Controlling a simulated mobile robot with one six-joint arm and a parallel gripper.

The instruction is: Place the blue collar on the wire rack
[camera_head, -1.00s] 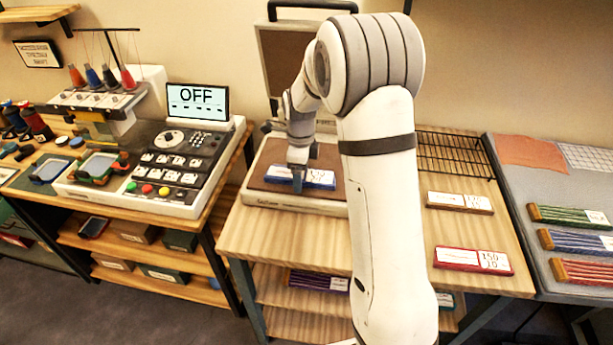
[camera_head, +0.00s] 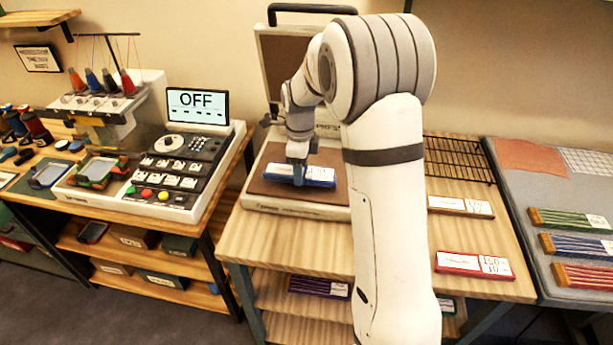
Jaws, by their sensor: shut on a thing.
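The blue collar (camera_head: 318,177) is a flat blue bar with a white label, over the brown pad of the open press (camera_head: 300,209). I cannot tell whether the collar touches the pad. The wire rack (camera_head: 462,160) is a black grid on the wooden table (camera_head: 300,240), right of my arm. My arm hides its left part. The visible part of the rack is empty.
A brown-edged labelled bar (camera_head: 460,206) and a red one (camera_head: 474,264) lie in front of the rack. The grey side table (camera_head: 520,240) at right holds several striped bundles. An embroidery machine (camera_head: 150,165) showing OFF stands at left. My arm stands between press and rack.

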